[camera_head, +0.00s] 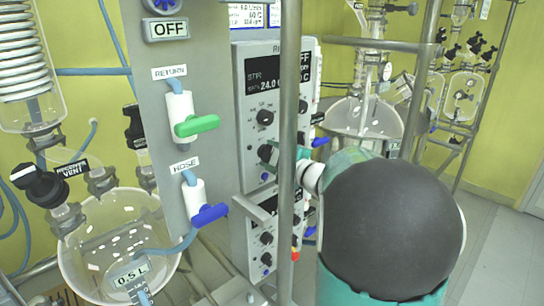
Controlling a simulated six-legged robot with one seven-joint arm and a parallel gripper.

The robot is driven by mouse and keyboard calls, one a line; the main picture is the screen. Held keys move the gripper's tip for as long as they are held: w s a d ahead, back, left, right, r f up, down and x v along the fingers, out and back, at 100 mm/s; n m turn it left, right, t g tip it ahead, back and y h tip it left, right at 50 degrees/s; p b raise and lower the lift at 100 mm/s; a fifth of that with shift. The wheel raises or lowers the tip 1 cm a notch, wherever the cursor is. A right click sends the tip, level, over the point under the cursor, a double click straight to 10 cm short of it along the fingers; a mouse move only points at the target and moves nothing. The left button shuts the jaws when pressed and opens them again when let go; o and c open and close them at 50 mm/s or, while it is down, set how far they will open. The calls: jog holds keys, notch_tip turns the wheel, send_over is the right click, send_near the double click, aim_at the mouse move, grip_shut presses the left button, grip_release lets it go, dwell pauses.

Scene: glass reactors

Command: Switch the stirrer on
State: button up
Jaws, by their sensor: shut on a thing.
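The control box (246,88) faces me behind a vertical metal pole. Its dark display (264,72) reads STIR on the left, with OFF partly visible right of the pole, and 24.0 below. A black knob (265,117) sits under the display. My gripper (272,155) reaches in from the right at the knob below it, on the lower part of the same box. It is shut on that lower knob, whose outline is mostly hidden by the fingers and the pole. My arm covers the lower right of the view.
The vertical pole (289,110) stands close in front of the box and gripper. A grey panel (187,95) with green (196,125) and blue (209,214) valve handles is at left. Glass vessels stand at left (117,245) and behind (362,118). A second box (262,248) is below.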

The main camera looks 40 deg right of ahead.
jog(key=m, duration=0.7)
dwell(0.5)
jog(key=o, duration=1)
jog(key=shift+s, duration=0.1)
jog(key=s+d, duration=0.2)
jog(key=s, duration=1.1)
jog(key=shift+s, duration=0.25)
